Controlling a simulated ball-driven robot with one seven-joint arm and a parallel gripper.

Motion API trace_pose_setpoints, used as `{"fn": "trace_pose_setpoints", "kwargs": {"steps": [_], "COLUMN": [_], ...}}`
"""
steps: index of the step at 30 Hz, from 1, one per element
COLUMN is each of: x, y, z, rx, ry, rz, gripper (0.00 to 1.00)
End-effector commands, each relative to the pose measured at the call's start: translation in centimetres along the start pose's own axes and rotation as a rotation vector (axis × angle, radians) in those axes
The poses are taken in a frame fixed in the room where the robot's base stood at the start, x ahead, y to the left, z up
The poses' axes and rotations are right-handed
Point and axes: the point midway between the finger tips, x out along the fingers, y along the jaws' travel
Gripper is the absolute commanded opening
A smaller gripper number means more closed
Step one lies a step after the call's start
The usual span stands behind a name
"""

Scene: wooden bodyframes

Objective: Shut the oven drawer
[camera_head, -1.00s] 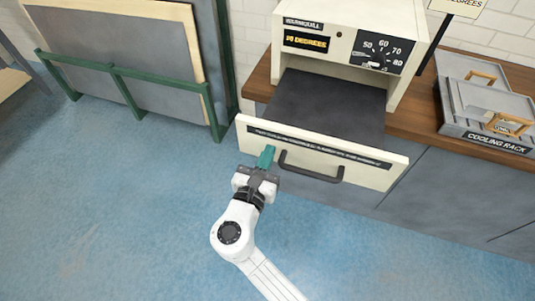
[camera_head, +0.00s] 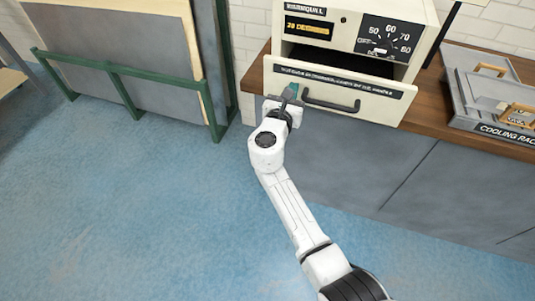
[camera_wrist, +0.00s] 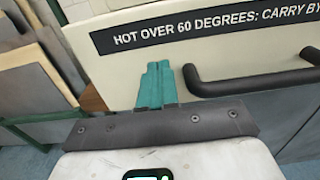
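The oven drawer (camera_head: 350,90) has a cream front with a black label strip and a dark bar handle (camera_head: 332,106). My gripper (camera_head: 291,91) is at the drawer front, just left of the handle. In the wrist view its teal fingers (camera_wrist: 156,85) lie side by side with nothing seen between them. They point at the drawer front (camera_wrist: 140,65) below the label, beside the handle (camera_wrist: 250,82). Whether the tips touch the front is unclear.
The oven stands on a wooden counter (camera_head: 428,101) above grey cabinets (camera_head: 390,165). Grey boxes labelled cooling rack (camera_head: 480,105) are on the counter at right. A green-framed rack with panels (camera_head: 120,70) stands at left. The blue floor (camera_head: 120,210) is clear.

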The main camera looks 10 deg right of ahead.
Motion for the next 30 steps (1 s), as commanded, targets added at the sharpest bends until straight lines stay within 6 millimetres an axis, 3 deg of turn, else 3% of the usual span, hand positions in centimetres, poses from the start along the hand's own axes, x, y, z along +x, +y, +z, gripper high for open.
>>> {"fn": "trace_pose_setpoints", "kwargs": {"steps": [1,6,12,18,30], "x": [1.7,5.6,8.6,9.9,10.3], "y": [-0.1,-0.1,0.0,-0.1,-0.1], "z": [-0.6,-0.6,-0.4,-0.2,0.1], "rx": [0.002,0.001,0.000,0.000,0.004], "ry": [-0.002,0.000,0.000,0.002,0.002], "rz": [-0.005,-0.003,-0.001,-0.001,0.001], "gripper": [0.00,0.00,0.00,0.00,0.00]}}
